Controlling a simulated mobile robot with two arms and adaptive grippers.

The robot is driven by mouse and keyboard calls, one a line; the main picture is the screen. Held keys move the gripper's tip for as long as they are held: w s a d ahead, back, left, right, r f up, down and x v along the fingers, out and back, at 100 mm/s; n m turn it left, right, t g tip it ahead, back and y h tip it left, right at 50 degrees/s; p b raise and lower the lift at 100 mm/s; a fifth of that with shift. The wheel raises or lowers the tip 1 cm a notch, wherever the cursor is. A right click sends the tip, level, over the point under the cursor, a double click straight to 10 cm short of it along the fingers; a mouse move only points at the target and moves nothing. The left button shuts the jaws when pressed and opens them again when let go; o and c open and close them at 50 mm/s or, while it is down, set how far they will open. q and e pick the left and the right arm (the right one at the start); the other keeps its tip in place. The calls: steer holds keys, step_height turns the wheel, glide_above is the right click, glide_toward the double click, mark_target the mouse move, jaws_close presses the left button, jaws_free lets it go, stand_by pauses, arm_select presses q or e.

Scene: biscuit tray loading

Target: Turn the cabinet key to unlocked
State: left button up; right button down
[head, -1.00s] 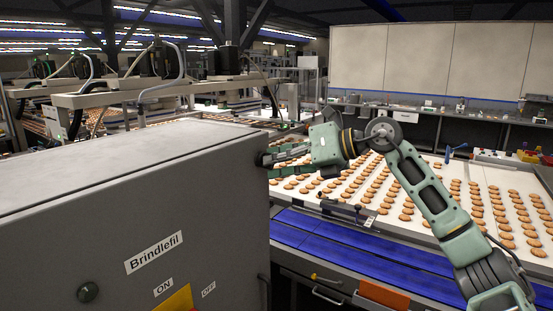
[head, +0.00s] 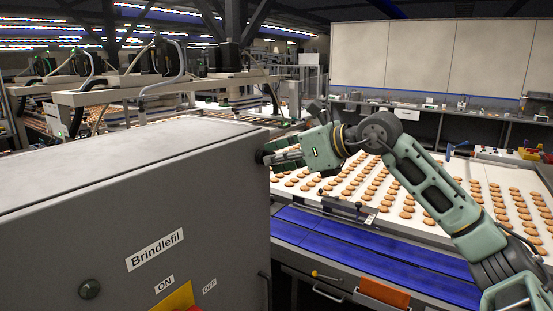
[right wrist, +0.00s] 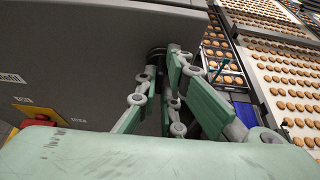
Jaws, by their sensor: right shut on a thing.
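The grey cabinet (head: 120,215) fills the lower left of the head view, its "Brindlefil" label on the front face. My right gripper (head: 269,158) is at the cabinet's upper right front edge. In the right wrist view my right gripper (right wrist: 163,66) has its fingertips drawn together against the cabinet front (right wrist: 90,50), at a small dark round part (right wrist: 156,52), which looks like the key at its lock. The fingers hide most of it, so which way the key points cannot be told. My left gripper is in neither view.
A yellow plate (head: 178,299) sits between the ON and OFF labels, with a red button (right wrist: 44,121) in the right wrist view. A dark round knob (head: 89,290) is left of it. Biscuit trays (head: 345,185) and a blue conveyor (head: 340,236) lie right of the cabinet.

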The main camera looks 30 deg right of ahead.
steer(key=shift+r, duration=0.15)
steer(key=c, duration=1.9)
jaws_free()
steer(key=v, duration=1.2)
steer(key=shift+d, duration=0.1)
